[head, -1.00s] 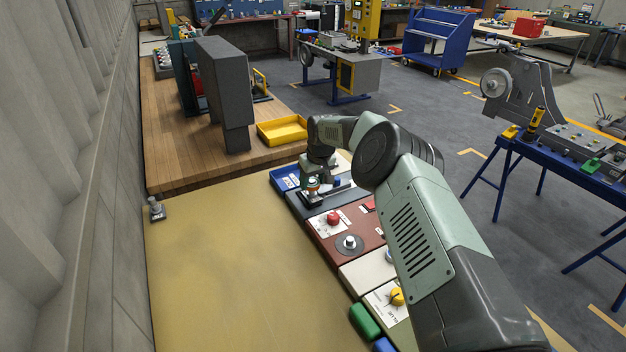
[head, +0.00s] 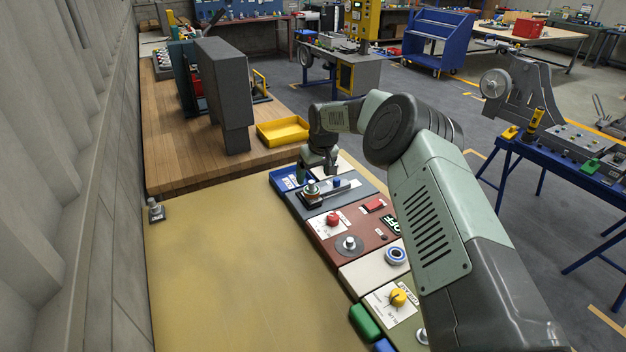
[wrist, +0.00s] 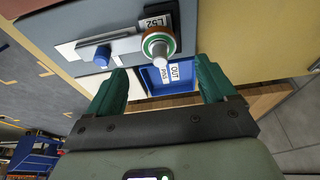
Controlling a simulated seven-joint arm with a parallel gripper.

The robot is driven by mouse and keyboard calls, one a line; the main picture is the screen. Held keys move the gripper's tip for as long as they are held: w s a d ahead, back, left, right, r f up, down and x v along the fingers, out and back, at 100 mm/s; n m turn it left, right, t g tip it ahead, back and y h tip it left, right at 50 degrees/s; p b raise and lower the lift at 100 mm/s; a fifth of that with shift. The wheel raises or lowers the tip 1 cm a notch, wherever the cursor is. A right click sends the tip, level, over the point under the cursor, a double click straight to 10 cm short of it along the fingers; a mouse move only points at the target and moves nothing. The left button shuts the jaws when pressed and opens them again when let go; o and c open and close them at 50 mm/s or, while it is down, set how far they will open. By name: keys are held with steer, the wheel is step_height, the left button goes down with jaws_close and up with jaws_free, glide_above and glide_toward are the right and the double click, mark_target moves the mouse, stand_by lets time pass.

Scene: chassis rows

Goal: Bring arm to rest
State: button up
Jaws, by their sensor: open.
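My gripper (head: 316,172) hangs over the far end of the row of control panels in the head view, beside the blue tray (head: 285,180). In the wrist view my gripper (wrist: 165,85) shows two green fingers spread apart with nothing held between them. Ahead of the fingers are a round knob with an orange-and-green collar (wrist: 158,42), a label reading L52 and a blue slider knob (wrist: 102,56). The grey panel (head: 345,203) bearing them lies just nearer than the tray. My arm crosses the right half of the head view.
A yellow tray (head: 283,131) and a tall grey block (head: 225,95) stand on the wooden bench.

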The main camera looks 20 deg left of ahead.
steer(key=v, duration=0.7)
step_height(320, 180, up, 7)
stand_by(0.7)
stand_by(0.5)
